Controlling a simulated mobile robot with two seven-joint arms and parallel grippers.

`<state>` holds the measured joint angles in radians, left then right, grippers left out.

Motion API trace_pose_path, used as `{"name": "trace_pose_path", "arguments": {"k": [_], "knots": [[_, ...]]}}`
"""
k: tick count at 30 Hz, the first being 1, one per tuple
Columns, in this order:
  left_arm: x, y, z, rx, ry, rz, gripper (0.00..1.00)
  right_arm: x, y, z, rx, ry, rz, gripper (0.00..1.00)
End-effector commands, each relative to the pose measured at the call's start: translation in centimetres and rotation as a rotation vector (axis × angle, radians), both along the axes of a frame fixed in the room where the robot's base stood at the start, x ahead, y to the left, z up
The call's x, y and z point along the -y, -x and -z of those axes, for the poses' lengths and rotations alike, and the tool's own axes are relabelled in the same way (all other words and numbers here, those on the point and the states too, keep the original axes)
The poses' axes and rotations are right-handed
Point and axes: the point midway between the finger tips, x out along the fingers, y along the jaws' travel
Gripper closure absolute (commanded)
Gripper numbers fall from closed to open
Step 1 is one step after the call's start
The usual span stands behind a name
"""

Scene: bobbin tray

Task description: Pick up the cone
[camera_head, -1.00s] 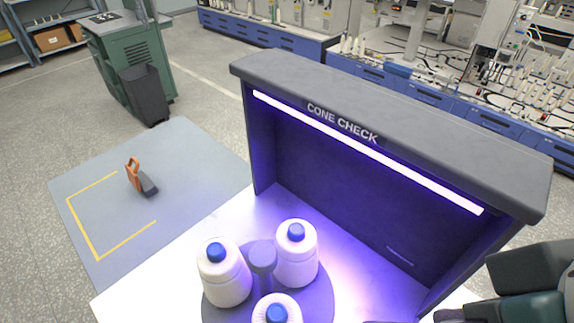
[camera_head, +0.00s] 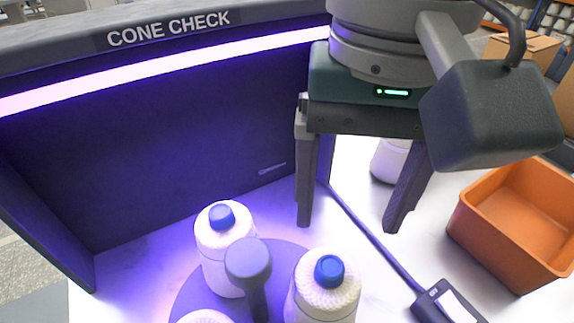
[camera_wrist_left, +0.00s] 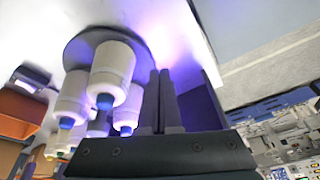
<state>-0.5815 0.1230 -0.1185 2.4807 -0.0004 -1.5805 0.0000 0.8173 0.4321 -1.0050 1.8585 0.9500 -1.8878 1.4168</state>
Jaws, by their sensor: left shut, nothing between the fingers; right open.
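White cones with blue tips stand on a round grey turntable (camera_head: 183,296): one at the back (camera_head: 228,262), one at the front right (camera_head: 323,296), and one cut off by the bottom edge (camera_head: 205,317). Another white object, probably a cone (camera_head: 390,162), stands partly hidden behind my right gripper (camera_head: 350,227). That gripper is open, pointing down over the white table, its fingers apart and empty, right of the turntable. In the left wrist view my left gripper (camera_wrist_left: 161,72) is shut and empty, beside the cones (camera_wrist_left: 112,70). It is outside the head view.
A dark "CONE CHECK" booth (camera_head: 140,150) with a glowing light bar walls the back left. A grey knobbed post (camera_head: 250,265) stands between the cones. An orange bin (camera_head: 525,225) sits at the right. A cable runs to a small dark device (camera_head: 445,303) on the table.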

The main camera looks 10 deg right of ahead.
Motion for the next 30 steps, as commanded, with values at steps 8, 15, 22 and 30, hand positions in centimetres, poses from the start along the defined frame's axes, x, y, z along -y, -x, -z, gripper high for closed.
{"name": "trace_pose_path", "arguments": {"k": [8, 15, 22, 30], "knots": [[0.3, 0.0, 0.2, 0.000, 0.009, -0.001, 1.00, 0.2, -0.1, 3.5, -0.005, 0.012, 0.018, 0.22], [0.3, 0.0, 0.1, 0.000, 0.011, -0.003, 1.00, -0.1, -0.2, 5.8, -0.005, 0.011, 0.015, 0.22], [0.3, -0.1, 0.2, 0.002, 0.010, -0.002, 1.00, -0.5, -0.5, 9.3, -0.002, 0.011, 0.015, 0.22], [0.1, -0.1, 0.2, 0.002, 0.002, 0.002, 1.00, -0.6, -0.5, 9.9, 0.000, 0.009, 0.012, 0.22]]}}
